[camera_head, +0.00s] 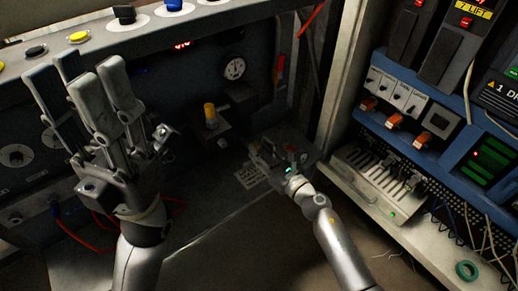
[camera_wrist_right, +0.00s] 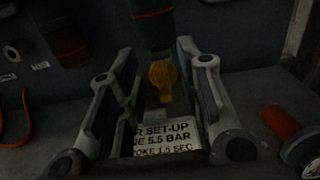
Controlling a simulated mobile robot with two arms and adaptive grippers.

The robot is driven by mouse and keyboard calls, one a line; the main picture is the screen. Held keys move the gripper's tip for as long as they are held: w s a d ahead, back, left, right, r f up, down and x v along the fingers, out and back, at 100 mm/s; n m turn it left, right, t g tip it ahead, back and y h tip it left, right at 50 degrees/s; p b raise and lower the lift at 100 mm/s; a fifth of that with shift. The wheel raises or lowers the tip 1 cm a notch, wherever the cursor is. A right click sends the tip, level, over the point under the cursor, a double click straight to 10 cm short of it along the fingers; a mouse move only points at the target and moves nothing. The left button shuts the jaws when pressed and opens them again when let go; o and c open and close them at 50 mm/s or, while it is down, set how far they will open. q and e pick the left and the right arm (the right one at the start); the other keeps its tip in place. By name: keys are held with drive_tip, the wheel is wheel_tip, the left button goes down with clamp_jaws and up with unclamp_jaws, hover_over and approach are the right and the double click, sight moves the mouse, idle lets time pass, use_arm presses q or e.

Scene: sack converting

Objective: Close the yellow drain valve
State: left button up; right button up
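The yellow drain valve (camera_wrist_right: 163,76) shows in the right wrist view as a small orange-yellow handle below a dark cylinder with a red band. A yellow upright part (camera_head: 210,113) in the head view may be the same valve; I cannot tell for sure. My right gripper (camera_head: 272,152) is low over the bench. In its wrist view, the right gripper (camera_wrist_right: 156,72) has its fingers apart on either side of the valve in the picture, not touching it. My left gripper (camera_head: 88,95) is open and empty, raised at the left with its fingers up.
A printed set-up label (camera_wrist_right: 165,136) lies below the valve. A pressure gauge (camera_head: 234,68) sits on the panel behind. A red handle (camera_head: 278,69) is to its right. Red hoses (camera_head: 83,236) run at the left. A blue control cabinet (camera_head: 455,125) stands at the right.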

drive_tip(key=shift+w+a, duration=0.45)
drive_tip(key=shift+w, duration=0.1)
drive_tip(key=c, duration=0.7)
